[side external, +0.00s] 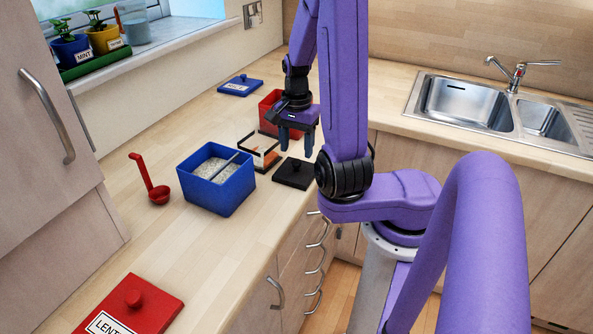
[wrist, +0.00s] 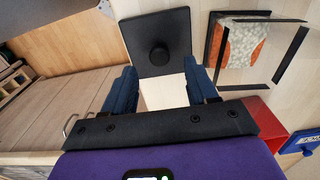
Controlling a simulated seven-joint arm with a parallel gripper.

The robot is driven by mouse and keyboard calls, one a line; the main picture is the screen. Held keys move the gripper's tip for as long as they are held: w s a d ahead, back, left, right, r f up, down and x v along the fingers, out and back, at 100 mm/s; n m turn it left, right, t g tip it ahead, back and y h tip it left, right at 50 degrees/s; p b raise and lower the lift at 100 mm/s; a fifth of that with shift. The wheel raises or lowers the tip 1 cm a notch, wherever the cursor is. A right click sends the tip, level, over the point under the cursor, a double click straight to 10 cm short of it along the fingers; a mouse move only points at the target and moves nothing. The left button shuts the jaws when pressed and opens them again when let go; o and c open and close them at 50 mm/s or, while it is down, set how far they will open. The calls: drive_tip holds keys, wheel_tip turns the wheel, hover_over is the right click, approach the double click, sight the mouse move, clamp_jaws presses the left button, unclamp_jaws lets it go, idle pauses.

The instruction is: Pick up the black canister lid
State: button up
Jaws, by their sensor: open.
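The black canister lid (side external: 294,173) lies flat on the wooden worktop near its front edge, with its round knob facing up. In the wrist view the lid (wrist: 157,40) sits just beyond the fingertips, with its knob roughly centred between them. My gripper (side external: 296,147) is above the worktop, over and slightly behind the lid, with its fingers pointing down. In the wrist view my gripper (wrist: 160,80) has its two blue fingers spread apart with nothing between them. It looks apart from the lid.
A clear canister with a black rim (side external: 258,153) stands beside the lid, and a red canister (side external: 270,112) behind. A blue canister (side external: 217,180) of white grains and a red ladle (side external: 152,184) are to the left. A blue lid (side external: 240,85) and a red lid (side external: 130,305) lie apart.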

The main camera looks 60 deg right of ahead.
sight(296, 161)
drive_tip(key=shift+a+f, duration=0.1)
drive_tip(key=shift+f, duration=1.8)
clamp_jaws()
